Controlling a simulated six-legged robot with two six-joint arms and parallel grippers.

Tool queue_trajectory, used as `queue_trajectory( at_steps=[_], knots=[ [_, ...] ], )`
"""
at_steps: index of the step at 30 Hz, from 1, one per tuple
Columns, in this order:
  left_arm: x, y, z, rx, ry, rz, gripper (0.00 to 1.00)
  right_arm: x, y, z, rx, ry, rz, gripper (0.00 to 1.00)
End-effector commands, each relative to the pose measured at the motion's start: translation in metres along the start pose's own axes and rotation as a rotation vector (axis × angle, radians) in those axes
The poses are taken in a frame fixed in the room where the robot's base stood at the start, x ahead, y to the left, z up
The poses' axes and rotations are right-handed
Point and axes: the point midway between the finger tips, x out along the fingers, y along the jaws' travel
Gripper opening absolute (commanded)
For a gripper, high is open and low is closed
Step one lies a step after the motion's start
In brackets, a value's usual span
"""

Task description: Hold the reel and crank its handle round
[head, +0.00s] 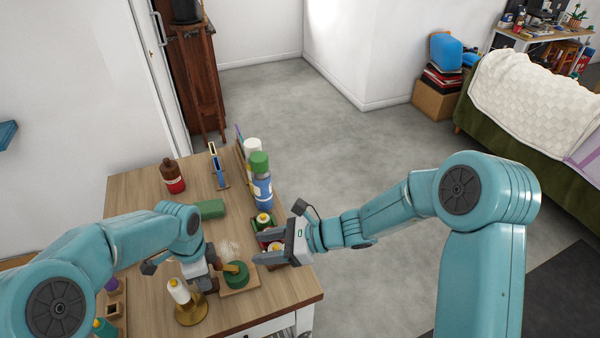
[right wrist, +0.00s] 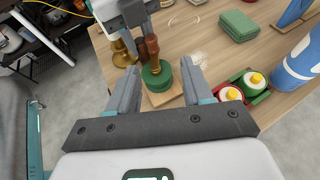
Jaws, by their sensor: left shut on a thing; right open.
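The reel (head: 237,280) is a green disc on a square wooden base, near the table's front edge. A brown wooden handle (right wrist: 152,45) sticks up from the green disc (right wrist: 158,78) in the right wrist view. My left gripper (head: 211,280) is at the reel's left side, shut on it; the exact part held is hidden. My right gripper (head: 260,247) is open and empty, to the right of the reel. In the right wrist view the reel shows between its fingers (right wrist: 160,66), beyond them and apart from them.
The table's back left (head: 135,195) is clear.

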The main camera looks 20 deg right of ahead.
Motion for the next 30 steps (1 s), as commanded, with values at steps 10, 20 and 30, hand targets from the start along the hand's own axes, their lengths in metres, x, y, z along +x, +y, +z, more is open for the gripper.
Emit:
queue_trajectory(
  at_steps=[10, 20, 30],
  knots=[
    [0.000, -0.001, 0.000, 0.000, 0.001, -0.002, 0.00, 0.032, -0.043, 0.000, -0.174, -0.061, 0.135, 0.50],
    [0.000, -0.001, 0.000, 0.000, 0.001, -0.002, 0.00, 0.020, -0.066, 0.012, -0.273, -0.045, 0.370, 0.50],
    [0.000, -0.001, 0.000, 0.000, 0.001, -0.002, 0.00, 0.051, -0.033, 0.012, -0.188, -0.004, 0.481, 0.50]
  ],
)
